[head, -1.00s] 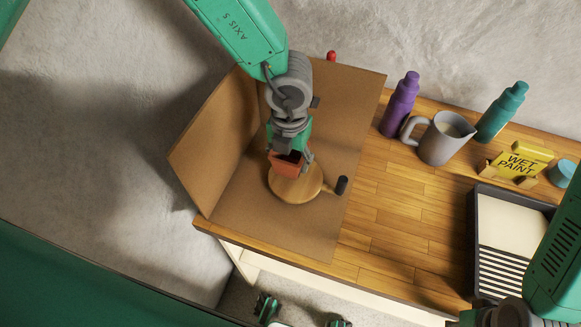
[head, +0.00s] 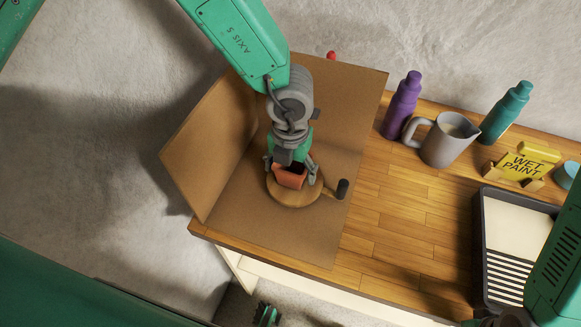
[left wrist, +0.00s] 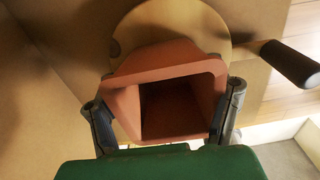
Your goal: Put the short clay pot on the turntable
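The short clay pot (head: 290,178) is terracotta, with a square opening. It appears to rest on the round wooden turntable (head: 296,198), which has a dark-knobbed handle at its right. My left gripper (head: 291,170) is above the pot, its fingers spread on either side and looking slightly apart from the walls. In the left wrist view the pot's open top (left wrist: 178,105) faces the camera between the fingers, with the turntable (left wrist: 185,22) behind. The pot's base is hidden. My right gripper is not clearly visible; only its arm shows at the lower right.
A brown cardboard screen (head: 212,150) stands left of and behind the turntable. On the right are a purple bottle (head: 402,105), a grey pitcher (head: 445,145), a teal bottle (head: 508,112), a wet paint sign (head: 518,166) and a paint tray (head: 482,240). The bench's middle is clear.

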